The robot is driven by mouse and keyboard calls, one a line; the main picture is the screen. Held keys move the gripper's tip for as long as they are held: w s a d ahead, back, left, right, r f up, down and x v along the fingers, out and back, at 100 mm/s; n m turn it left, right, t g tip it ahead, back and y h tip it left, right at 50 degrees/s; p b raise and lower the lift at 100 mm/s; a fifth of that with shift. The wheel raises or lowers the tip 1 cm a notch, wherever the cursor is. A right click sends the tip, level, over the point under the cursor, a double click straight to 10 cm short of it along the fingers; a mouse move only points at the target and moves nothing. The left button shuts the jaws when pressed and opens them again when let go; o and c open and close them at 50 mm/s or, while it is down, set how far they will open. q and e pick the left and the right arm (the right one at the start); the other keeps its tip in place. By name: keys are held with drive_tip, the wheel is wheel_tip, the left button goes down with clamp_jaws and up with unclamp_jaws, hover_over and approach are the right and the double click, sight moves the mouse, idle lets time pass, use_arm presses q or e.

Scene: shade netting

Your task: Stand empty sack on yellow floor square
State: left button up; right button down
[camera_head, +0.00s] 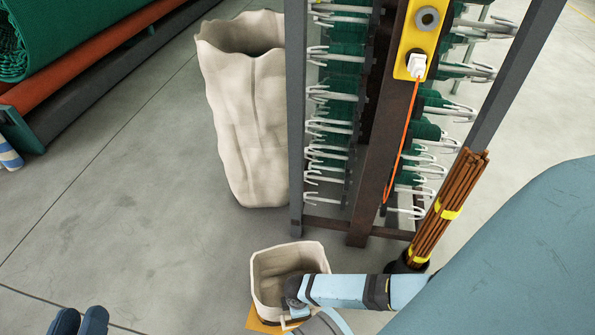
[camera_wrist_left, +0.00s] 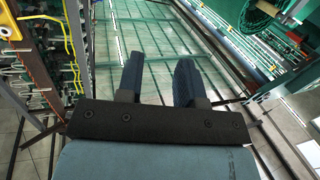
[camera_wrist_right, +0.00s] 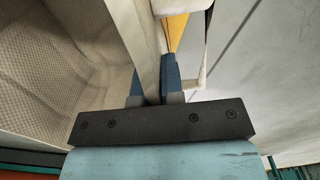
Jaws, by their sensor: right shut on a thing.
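A small beige sack (camera_head: 265,280) stands upright with its mouth open at the bottom centre of the head view; its visible inside looks empty. A yellow floor square (camera_head: 262,321) shows under and beside its lower left edge; whether the sack rests fully on it I cannot tell. My right gripper (camera_head: 296,308) is shut on the sack's near rim. In the right wrist view the rim fabric runs between the fingers (camera_wrist_right: 154,78), with yellow (camera_wrist_right: 176,32) beyond. My left gripper (camera_head: 79,321) is open and empty, at the lower left, well apart from the sack.
A tall open beige sack (camera_head: 248,120) stands behind. A dark rack with hooks and green bundles (camera_head: 340,115) stands behind and right, with brown rods (camera_head: 448,205) tied in yellow beside it. Green and orange rolls (camera_head: 85,50) lie far left. Floor between is clear.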

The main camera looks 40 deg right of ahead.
drive_tip(key=c, duration=1.2)
unclamp_jaws()
drive_tip(key=shift+c, duration=0.2)
use_arm(q)
drive_tip(key=shift+r, duration=0.1)
